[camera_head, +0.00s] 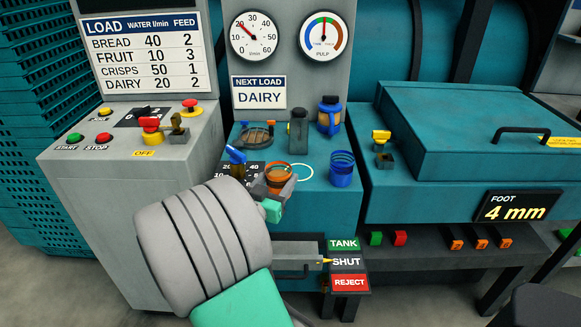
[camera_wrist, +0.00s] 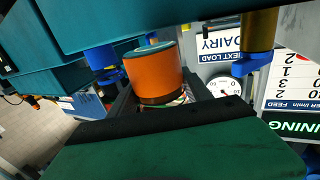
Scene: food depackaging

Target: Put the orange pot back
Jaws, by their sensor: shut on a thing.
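The orange pot (camera_head: 278,176) is between the jaws of my gripper (camera_head: 281,188), over the front part of the teal worktop (camera_head: 318,190). In the wrist view the orange pot (camera_wrist: 152,76) fills the space between the dark fingers, and the gripper is shut on it. A white ring (camera_head: 303,171) is marked on the worktop just right of the pot, and it looks empty. I cannot tell whether the pot's base touches the worktop. My wrist and fingers hide part of the pot's lower side.
A blue pot (camera_head: 341,170) stands right of the white ring. Behind are a dark block (camera_head: 298,134), a blue-and-brown jar (camera_head: 329,116) and a round sieve-like piece (camera_head: 257,136). A blue-handled valve (camera_head: 236,157) stands close left of the pot.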

